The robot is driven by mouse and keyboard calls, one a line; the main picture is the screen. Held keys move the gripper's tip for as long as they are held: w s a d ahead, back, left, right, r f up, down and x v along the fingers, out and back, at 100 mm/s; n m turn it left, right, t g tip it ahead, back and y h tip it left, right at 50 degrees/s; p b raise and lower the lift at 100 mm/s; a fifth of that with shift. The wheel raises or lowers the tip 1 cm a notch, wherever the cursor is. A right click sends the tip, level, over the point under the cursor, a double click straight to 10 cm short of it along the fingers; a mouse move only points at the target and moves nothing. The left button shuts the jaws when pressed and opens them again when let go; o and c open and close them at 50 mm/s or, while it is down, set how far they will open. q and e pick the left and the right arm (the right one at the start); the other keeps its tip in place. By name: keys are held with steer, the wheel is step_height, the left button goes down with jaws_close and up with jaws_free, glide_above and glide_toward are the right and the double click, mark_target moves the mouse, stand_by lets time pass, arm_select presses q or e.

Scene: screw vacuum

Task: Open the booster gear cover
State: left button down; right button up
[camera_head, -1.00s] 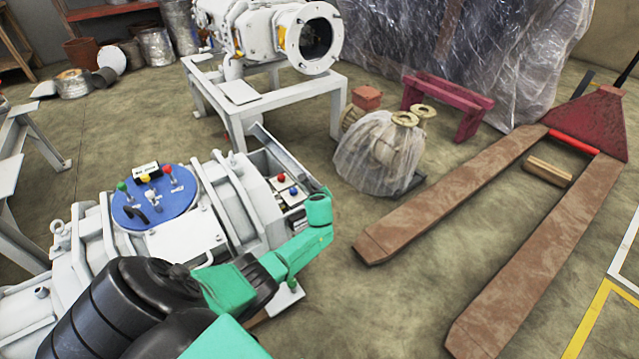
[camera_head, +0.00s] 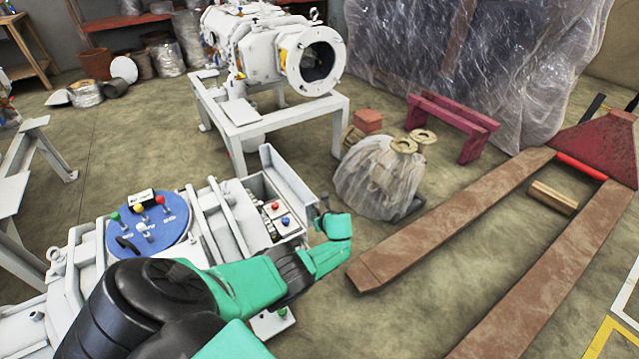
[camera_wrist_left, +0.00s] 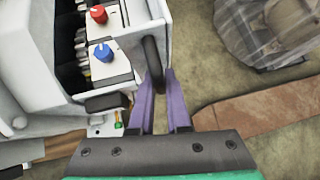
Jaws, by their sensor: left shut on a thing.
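The booster gear cover (camera_head: 288,180) is a pale panel standing raised along the right side of the open box on the white machine. A red knob (camera_head: 275,206) and a blue knob (camera_head: 285,221) show inside the box. In the left wrist view, a dark handle (camera_wrist_left: 151,60) stands at the pale panel's edge. My left gripper (camera_head: 326,202) is at the panel's right end. Its purple fingers (camera_wrist_left: 163,95) are shut on the handle, seen from close up. My wrist partly hides the box's front corner. My right gripper is not in view.
A blue round panel (camera_head: 160,240) with coloured valves lies left of the box. A second white machine (camera_head: 270,45) stands on a frame behind. A plastic-wrapped part (camera_head: 378,180) and a rusty pallet jack (camera_head: 450,220) are on the right.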

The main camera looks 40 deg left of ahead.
arm_select(q)
steer(key=shift+w+d, duration=0.15)
steer(key=shift+w, duration=0.05)
steer(key=c, duration=0.9)
jaws_free()
steer(key=shift+f, duration=0.1)
steer(key=shift+s, duration=0.15)
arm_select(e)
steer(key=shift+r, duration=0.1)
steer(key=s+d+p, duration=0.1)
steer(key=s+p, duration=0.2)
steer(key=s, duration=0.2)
arm_select(q)
steer(key=p+v, duration=0.9)
steer(key=v, duration=0.5)
steer(key=shift+d+r, duration=0.15)
steer(key=shift+r, duration=0.05)
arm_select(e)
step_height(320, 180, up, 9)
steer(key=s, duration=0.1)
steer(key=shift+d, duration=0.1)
